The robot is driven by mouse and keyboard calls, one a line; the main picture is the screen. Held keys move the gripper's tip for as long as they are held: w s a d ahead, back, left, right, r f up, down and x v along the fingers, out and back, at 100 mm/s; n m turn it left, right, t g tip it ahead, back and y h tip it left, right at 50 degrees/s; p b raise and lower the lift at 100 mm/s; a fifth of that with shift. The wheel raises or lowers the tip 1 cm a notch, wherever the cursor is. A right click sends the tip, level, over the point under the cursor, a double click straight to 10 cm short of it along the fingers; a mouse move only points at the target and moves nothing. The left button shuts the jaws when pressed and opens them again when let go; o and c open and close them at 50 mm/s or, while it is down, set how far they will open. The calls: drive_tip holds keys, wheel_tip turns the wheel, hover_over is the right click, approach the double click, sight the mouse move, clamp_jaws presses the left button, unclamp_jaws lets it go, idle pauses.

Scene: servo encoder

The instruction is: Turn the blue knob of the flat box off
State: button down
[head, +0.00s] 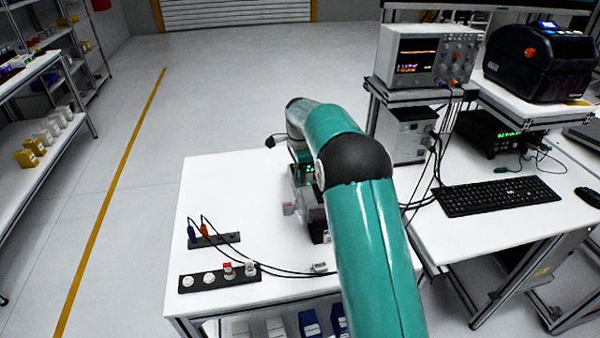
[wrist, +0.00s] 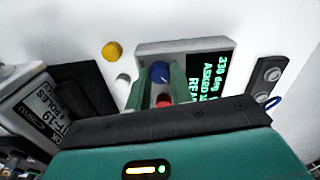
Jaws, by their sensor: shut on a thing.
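The flat box (wrist: 187,47) is a light grey case with a dark screen (wrist: 210,75) showing green text, part of which reads "330 deg". Its blue knob (wrist: 160,73) shows in the wrist view with a pale mark on top. My gripper (wrist: 161,80) has its two green fingers on either side of the blue knob, closed on it. A red round part (wrist: 164,101) shows between the fingers, nearer my wrist. In the head view my teal arm hides most of the box and the knob.
A yellow knob-like piece (wrist: 112,50) and a white one (wrist: 123,80) are left of the box. In the head view, a black strip with plugs (head: 220,276) and cables lie on the white table (head: 235,185). A keyboard (head: 497,196) and oscilloscope (head: 425,55) stand right.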

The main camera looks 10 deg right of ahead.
drive_tip(key=n, duration=0.5)
drive_tip(key=shift+n, duration=2.3)
drive_tip(key=c, duration=1.2)
unclamp_jaws()
drive_tip(key=shift+c, duration=0.2)
wheel_tip(320, 180, up, 14)
